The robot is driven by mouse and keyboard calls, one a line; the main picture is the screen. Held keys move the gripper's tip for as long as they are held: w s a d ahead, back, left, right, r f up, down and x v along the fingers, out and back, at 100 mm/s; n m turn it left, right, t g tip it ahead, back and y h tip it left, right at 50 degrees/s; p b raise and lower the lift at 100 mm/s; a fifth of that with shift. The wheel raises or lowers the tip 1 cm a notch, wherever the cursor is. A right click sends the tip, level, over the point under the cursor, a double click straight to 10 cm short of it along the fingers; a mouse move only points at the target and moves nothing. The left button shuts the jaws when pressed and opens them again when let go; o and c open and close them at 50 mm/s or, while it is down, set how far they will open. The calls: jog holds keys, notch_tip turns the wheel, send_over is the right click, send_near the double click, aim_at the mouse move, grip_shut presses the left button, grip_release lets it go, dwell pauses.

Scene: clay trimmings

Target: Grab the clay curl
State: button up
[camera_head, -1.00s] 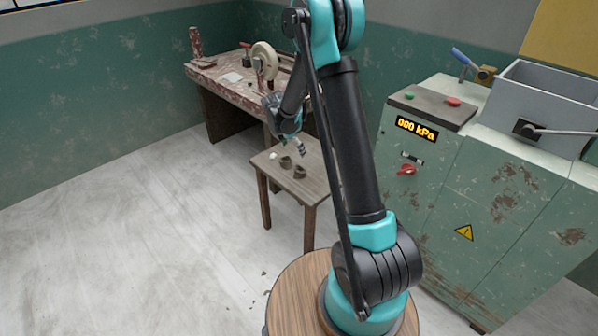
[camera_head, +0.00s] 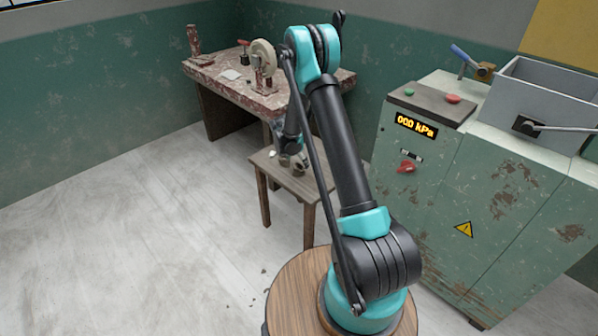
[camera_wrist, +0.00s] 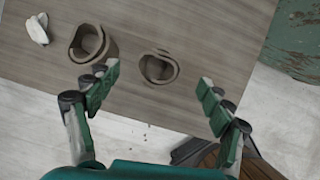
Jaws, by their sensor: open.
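Two brown, hollow, curled clay pieces stand on a small wooden stool. In the wrist view the larger clay curl (camera_wrist: 93,45) is at upper left, close by the left finger's tip. The smaller clay curl (camera_wrist: 159,69) lies between the spread fingertips, a little beyond them. My gripper (camera_wrist: 158,78) is open, with nothing between its pads. In the head view my gripper (camera_head: 291,158) is low over the stool top and partly hides the curls. I cannot tell whether a finger touches the larger curl.
A small white lump (camera_wrist: 38,29) lies on the stool (camera_head: 311,184) near its corner. A worn workbench (camera_head: 235,88) stands behind, and a green machine (camera_head: 470,190) stands to the right. Small crumbs lie on the pale floor.

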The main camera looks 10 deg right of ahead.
aim_at(298, 167)
jog(key=shift+a+x, duration=0.2)
jog(key=shift+x, duration=2.45)
jog(key=shift+s+f, duration=0.1)
jog(key=c, duration=1.3)
